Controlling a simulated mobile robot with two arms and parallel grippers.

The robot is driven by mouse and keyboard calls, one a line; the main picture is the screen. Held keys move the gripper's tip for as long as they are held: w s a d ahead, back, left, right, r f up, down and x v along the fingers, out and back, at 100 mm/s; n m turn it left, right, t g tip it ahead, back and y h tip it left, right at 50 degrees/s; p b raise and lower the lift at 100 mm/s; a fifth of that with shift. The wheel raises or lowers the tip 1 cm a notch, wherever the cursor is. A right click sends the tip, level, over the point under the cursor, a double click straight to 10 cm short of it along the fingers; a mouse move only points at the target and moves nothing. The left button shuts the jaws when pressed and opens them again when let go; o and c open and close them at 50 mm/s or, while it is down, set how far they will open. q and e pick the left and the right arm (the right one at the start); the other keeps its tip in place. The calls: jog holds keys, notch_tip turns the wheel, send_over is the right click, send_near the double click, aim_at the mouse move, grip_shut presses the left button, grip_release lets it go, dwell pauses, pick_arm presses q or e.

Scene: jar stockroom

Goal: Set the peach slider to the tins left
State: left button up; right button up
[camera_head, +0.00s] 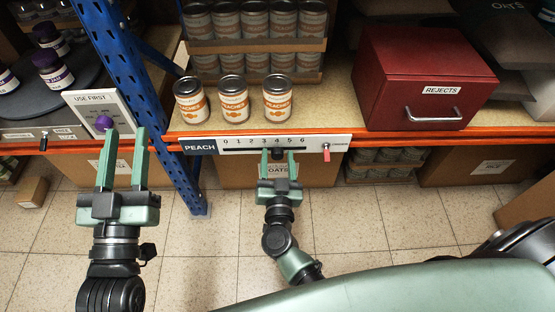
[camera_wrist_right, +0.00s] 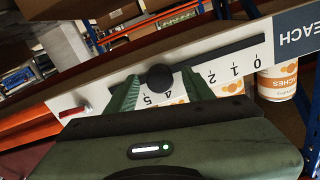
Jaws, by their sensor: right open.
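The peach slider is a white strip (camera_head: 325,141) on the orange shelf edge, with a blue PEACH label (camera_head: 199,147), a dark slot and a 0 to 6 scale. Its round black knob (camera_wrist_right: 160,78) stands close to the 4. My right gripper (camera_head: 277,157) is open with its fingers on either side of the knob; contact cannot be told. Above the strip, three loose peach tins (camera_head: 233,100) stand in front of a tray (camera_head: 255,45) of several more tins. My left gripper (camera_head: 123,145) is open and empty, in front of the USE FIRST card.
A red REJECTS box (camera_head: 410,80) stands right of the tins. A small red lever (camera_head: 326,152) sits at the strip's right end. A blue post (camera_head: 145,100) separates the left bay, where a USE FIRST card (camera_head: 95,104) has a purple knob (camera_head: 104,123). Cartons stand below the shelf.

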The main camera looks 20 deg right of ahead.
grip_shut()
dwell(1.4)
